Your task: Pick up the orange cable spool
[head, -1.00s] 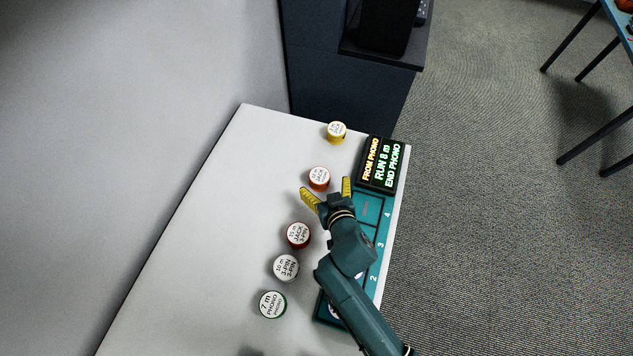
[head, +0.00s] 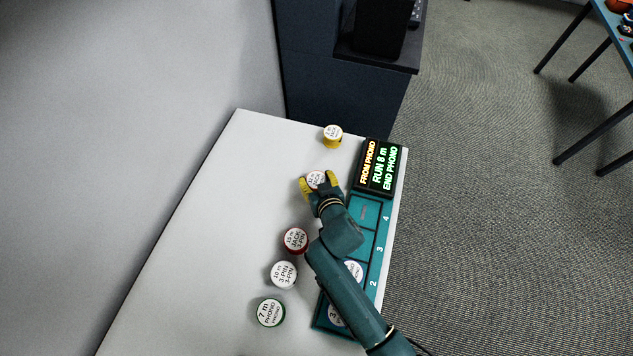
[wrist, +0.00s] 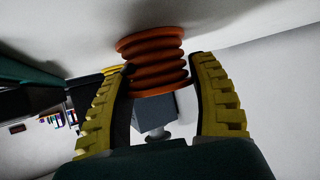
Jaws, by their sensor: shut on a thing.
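The orange cable spool (head: 316,179) has a white label on top and stands on the light table (head: 215,215). In the wrist view its ribbed orange side (wrist: 155,58) shows between the yellow fingers. My gripper (head: 319,184) is shut on the spool, one finger on each side of it; in the wrist view the gripper (wrist: 163,88) shows both padded fingers around it. I cannot tell any gap between spool and table.
A yellow spool (head: 333,136) stands behind. Red (head: 295,240), white (head: 283,273) and green (head: 270,312) spools stand in front. A teal numbered tray (head: 368,243) holds spools under my arm. A lit sign (head: 381,166) reads "RUN 8 m". The table's left side is clear.

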